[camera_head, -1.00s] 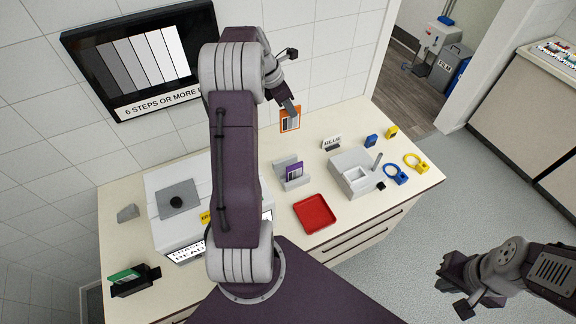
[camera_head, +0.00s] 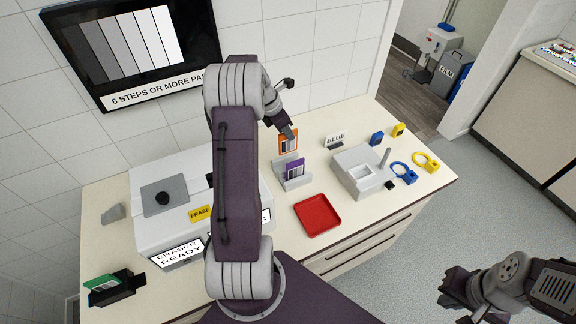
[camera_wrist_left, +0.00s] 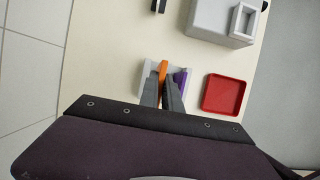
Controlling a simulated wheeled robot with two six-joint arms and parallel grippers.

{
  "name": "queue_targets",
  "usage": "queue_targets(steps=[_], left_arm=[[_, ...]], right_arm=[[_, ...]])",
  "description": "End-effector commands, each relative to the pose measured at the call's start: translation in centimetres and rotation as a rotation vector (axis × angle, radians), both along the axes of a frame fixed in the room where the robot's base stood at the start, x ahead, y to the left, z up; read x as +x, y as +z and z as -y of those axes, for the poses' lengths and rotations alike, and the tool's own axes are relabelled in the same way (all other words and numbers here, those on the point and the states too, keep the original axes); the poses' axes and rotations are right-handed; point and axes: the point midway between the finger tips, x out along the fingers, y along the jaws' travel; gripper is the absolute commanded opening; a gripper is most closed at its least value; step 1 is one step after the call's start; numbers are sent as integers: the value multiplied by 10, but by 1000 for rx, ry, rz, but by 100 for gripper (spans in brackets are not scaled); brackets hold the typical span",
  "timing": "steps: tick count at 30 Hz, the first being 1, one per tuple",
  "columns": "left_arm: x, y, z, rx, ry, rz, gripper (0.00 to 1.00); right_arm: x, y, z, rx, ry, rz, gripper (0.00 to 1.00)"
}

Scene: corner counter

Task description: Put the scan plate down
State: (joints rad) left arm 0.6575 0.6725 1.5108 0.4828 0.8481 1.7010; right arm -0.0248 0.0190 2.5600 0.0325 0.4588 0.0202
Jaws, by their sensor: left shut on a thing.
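An orange-edged scan plate (camera_head: 288,141) is held upright in my left gripper (camera_head: 288,132). It also shows as a thin orange edge between the fingers in the left wrist view (camera_wrist_left: 163,70). It is at the back part of a light grey holder (camera_head: 297,181), beside a purple plate (camera_head: 295,169) standing in that holder. I cannot tell whether the orange plate touches the holder. My right gripper (camera_head: 456,300) hangs over the floor at the lower right, away from the counter; its fingers are too unclear to judge.
A red tray (camera_head: 317,214) lies in front of the holder. The eraser machine (camera_head: 160,215) and a black holder with a green plate (camera_head: 110,287) are at left.

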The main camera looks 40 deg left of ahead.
Motion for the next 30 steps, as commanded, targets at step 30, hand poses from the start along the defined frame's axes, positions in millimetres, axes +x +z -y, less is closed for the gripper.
queue_targets(steps=[30], left_arm=[[0,-88,0,0,0,-1,29]], right_arm=[[0,6,0,0,0,0,0]])
